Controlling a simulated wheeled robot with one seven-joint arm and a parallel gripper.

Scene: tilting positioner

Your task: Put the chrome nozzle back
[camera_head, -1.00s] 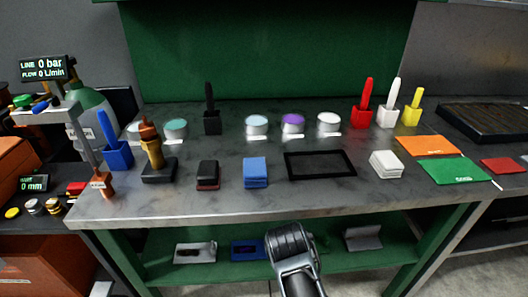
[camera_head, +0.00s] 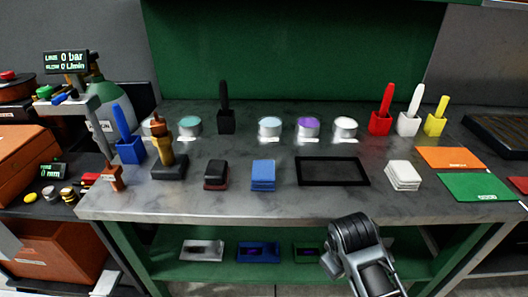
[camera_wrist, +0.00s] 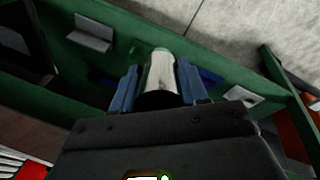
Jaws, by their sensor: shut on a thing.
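The chrome nozzle (camera_wrist: 161,72) is a shiny silvery cylinder in the wrist view, held between the two blue-grey fingers of my gripper (camera_wrist: 158,84). My gripper is shut on it, and the nozzle's far end points away from the wrist over the green lower shelf. In the head view my arm's dark wrist shows low at right, in front of the bench; the fingers and the nozzle are hidden there. I cannot tell which place on the bench belongs to the nozzle.
The green lower shelf (camera_head: 220,268) holds several trays. The bench's front strip is clear.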

